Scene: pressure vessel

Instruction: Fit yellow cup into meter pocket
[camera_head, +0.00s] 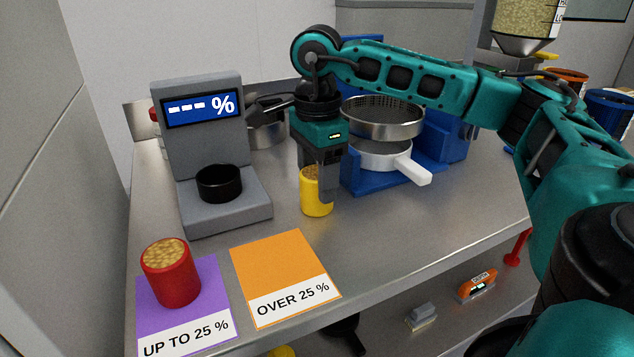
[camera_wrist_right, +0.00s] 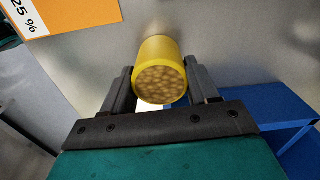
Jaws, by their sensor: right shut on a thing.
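The yellow cup (camera_head: 316,204), filled with tan grains, is between the fingers of my right gripper (camera_head: 325,185), which is shut on it. It is upright at the table top, right of the meter; I cannot tell whether it touches the table. In the right wrist view the cup (camera_wrist_right: 161,72) sits between both fingers (camera_wrist_right: 160,88). The grey meter (camera_head: 207,150) has a display reading "--- %" and a black round pocket (camera_head: 219,183) on its base. The pocket looks empty. My left gripper is not in view.
A red cup (camera_head: 170,272) with grains stands on the purple "UP TO 25 %" mat (camera_head: 211,277). The orange "OVER 25 %" mat (camera_head: 279,267) is bare. A sieve (camera_head: 382,118) on a blue stand (camera_head: 440,140) is close behind and right of my right gripper.

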